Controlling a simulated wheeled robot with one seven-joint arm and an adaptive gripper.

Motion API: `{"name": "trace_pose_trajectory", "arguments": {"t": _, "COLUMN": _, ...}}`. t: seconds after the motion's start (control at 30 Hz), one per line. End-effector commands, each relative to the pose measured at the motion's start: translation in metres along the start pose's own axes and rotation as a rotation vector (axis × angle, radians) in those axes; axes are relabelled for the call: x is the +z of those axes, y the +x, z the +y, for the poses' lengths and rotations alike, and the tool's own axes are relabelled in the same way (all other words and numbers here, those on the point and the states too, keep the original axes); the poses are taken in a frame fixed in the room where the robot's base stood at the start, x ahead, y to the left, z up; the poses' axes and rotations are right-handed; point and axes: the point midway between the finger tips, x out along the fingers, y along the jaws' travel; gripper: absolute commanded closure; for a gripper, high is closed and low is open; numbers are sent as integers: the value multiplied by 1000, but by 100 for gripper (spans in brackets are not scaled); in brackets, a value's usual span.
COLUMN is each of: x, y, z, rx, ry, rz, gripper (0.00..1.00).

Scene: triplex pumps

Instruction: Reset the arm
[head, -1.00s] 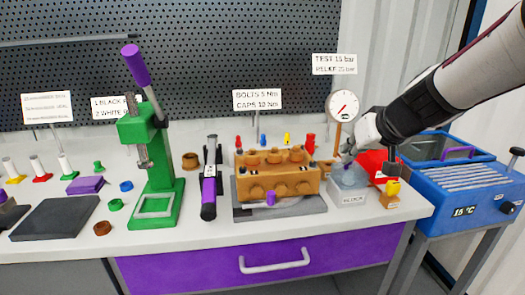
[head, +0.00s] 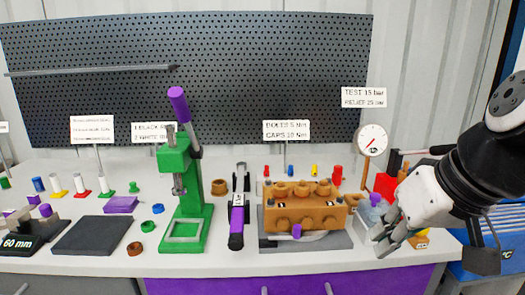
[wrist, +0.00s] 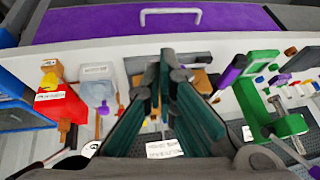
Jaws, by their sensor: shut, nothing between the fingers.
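My gripper (head: 380,243) is at the right in the head view, in front of the bench's right end and partly over the clear block bin. Its fingers are together and hold nothing. In the wrist view my gripper (wrist: 172,75) points toward the bench top, with its dark fingers in the middle of the picture. The orange pump block (head: 303,215) on its grey plate stands just left of my gripper in the head view. In the wrist view the fingers hide most of the pump block.
The green press (head: 175,190) with its purple lever stands tall at centre left. A gauge (head: 371,140) rises behind my gripper. A red box (wrist: 62,105) and a clear bin (wrist: 97,85) show in the wrist view. The blue bath (head: 497,262) is partly hidden by my arm.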

Motion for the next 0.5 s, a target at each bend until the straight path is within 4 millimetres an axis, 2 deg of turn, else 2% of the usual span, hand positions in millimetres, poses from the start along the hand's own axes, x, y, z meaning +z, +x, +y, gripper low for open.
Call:
{"name": "trace_pose_trajectory", "arguments": {"t": 0.03, "x": 26, "y": -2, "z": -9, "rx": 4, "ry": -8, "rz": -53, "gripper": 100}}
{"name": "trace_pose_trajectory", "arguments": {"t": 0.1, "x": 58, "y": -6, "z": -14, "rx": 24, "ry": -1, "rz": -129, "gripper": 100}}
{"name": "trace_pose_trajectory", "arguments": {"t": 0.27, "x": 123, "y": -14, "z": -12, "rx": 98, "ry": 23, "rz": -268, "gripper": 100}}
{"name": "trace_pose_trajectory", "arguments": {"t": 0.4, "x": 171, "y": -24, "z": 0, "rx": 191, "ry": 46, "rz": -360, "gripper": 100}}
{"name": "trace_pose_trajectory", "arguments": {"t": 0.5, "x": 160, "y": -40, "z": -2, "rx": 193, "ry": 53, "rz": -341, "gripper": 100}}
